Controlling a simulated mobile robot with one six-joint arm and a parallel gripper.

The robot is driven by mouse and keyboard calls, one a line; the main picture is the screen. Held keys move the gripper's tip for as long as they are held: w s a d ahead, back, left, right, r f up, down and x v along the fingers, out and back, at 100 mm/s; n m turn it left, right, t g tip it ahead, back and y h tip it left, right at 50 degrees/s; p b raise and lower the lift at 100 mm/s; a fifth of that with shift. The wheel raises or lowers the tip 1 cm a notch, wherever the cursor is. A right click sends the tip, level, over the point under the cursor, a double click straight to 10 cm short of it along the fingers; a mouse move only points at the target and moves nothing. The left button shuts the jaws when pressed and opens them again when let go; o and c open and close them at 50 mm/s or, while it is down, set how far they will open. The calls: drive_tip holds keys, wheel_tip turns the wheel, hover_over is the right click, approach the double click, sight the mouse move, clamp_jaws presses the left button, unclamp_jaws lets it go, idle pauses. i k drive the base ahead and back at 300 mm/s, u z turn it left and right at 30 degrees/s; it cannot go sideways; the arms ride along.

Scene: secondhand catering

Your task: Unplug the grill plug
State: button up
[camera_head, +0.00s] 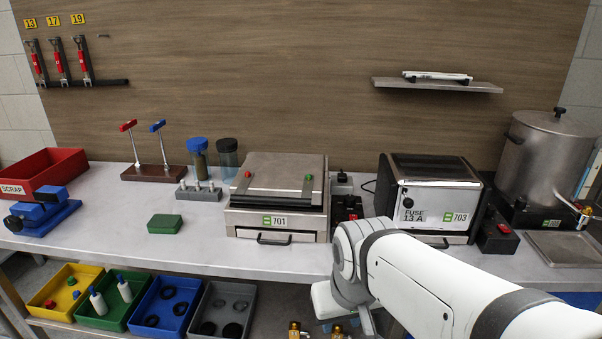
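The grill (277,210), a steel unit with a flat lid and label 701, stands at the middle of the bench. Just right of its back corner is a small grey block with a dark top (342,183), which looks like a socket with a plug in it; it is too small to be sure. The grill's own cord cannot be made out. My gripper (345,312) is low in front of the bench edge, below my white wrist, well apart from the grill. Its fingers are mostly hidden, so its opening cannot be told.
A black switch box (347,208) with a red button sits between the grill and the toaster (432,193) labelled 703. A steel urn (546,155) stands at right. A green box (165,224) lies left of the grill. Bare bench (120,235) shows at left. Coloured bins (128,327) sit below.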

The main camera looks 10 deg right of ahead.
sight(341, 178)
drive_tip(key=z, duration=0.1)
drive_tip(key=i, duration=0.9)
